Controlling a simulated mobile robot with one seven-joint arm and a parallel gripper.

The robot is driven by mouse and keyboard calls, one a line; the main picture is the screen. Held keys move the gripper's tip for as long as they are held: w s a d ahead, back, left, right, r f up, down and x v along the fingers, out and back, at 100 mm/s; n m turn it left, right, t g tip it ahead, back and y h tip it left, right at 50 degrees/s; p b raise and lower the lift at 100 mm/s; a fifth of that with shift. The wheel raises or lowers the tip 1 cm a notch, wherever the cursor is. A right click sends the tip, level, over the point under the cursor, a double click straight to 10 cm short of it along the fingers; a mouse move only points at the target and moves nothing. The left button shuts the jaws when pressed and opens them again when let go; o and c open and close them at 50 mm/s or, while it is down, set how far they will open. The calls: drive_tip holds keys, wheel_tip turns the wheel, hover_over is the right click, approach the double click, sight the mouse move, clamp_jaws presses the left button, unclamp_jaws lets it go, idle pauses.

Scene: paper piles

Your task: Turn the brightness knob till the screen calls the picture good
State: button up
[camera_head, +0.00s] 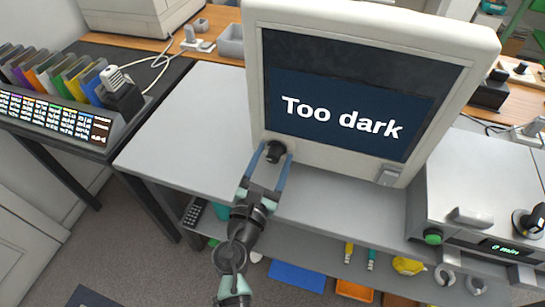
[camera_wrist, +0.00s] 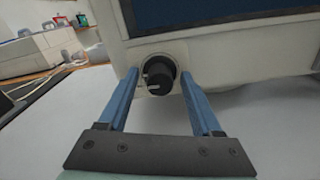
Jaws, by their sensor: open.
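The screen (camera_head: 345,118) is a beige monitor on a grey table, and it reads "Too dark" in white on dark blue. The brightness knob (camera_head: 275,152) is a black round knob at the monitor's lower left corner. It also shows in the wrist view (camera_wrist: 158,74), with a pale mark on its face. My gripper (camera_head: 268,160) is open, with its two blue fingers (camera_wrist: 158,88) pointing at the knob, one on each side. The fingers look apart from the knob in the wrist view. The lower part of the monitor's screen shows at the top of that view.
A grey device with a green button (camera_head: 433,237) and a small display stands at the right. A dark rack of coloured folders (camera_head: 60,75) is at the left. The grey tabletop (camera_head: 190,120) left of the monitor is clear. A shelf below holds several small items.

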clamp_jaws()
drive_tip(key=shift+m, duration=0.3)
drive_tip(key=m+b, duration=0.3)
drive_tip(key=m, duration=0.2)
drive_tip(key=shift+f+b, duration=0.15)
drive_tip(key=shift+b, duration=0.15)
drive_tip(key=m+b, duration=0.2)
drive_tip(key=m, duration=0.2)
drive_tip(key=shift+m+b, duration=0.6)
drive_tip(key=shift+m, duration=0.4)
